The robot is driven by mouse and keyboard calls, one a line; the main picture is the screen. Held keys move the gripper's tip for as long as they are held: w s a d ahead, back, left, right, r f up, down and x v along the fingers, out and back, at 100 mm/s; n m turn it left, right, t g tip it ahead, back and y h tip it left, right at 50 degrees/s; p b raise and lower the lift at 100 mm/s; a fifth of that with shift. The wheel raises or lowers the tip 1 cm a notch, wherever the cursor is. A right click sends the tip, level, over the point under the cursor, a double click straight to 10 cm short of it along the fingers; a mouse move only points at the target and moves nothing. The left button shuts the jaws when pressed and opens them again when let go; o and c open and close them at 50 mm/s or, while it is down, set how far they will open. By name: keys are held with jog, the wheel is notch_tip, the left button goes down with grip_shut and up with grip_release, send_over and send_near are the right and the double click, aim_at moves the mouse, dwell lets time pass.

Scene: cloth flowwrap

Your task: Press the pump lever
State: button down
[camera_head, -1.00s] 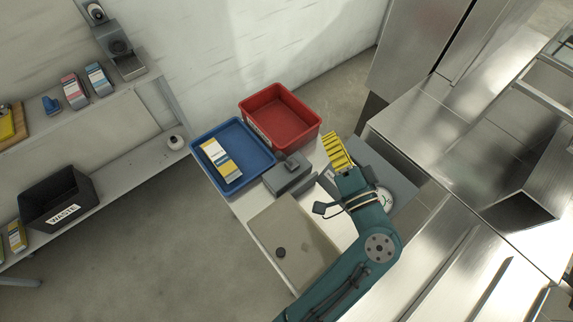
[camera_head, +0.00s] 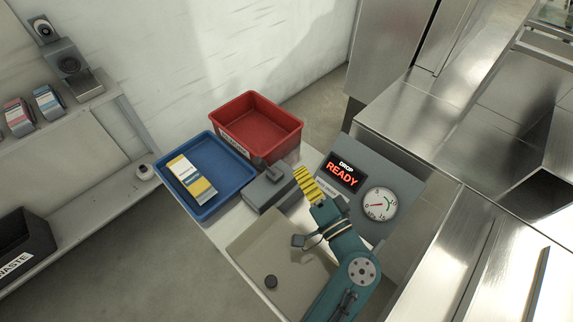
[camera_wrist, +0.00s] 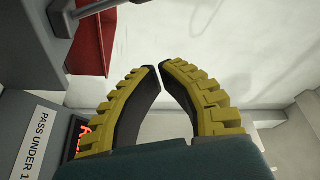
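The pump is a grey box (camera_head: 270,192) on the table, with a dark lever (camera_head: 262,164) on its top. In the wrist view a dark rod and grey block, likely the lever (camera_wrist: 62,18), show at the upper left. My gripper (camera_head: 300,172) has yellow ribbed fingers and is just right of the pump, apart from the lever. In the wrist view its fingertips (camera_wrist: 160,67) come together with almost no gap and nothing between them.
A console with a "DROP READY" display (camera_head: 343,174) and a dial (camera_head: 379,204) is on the right.

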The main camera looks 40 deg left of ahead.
aim_at(266, 169)
jog(key=a+b, duration=0.1)
jog(key=a, duration=0.7)
jog(key=shift+s+a+f, duration=0.15)
jog(key=shift+a+f, duration=0.05)
jog(key=shift+a, duration=0.15)
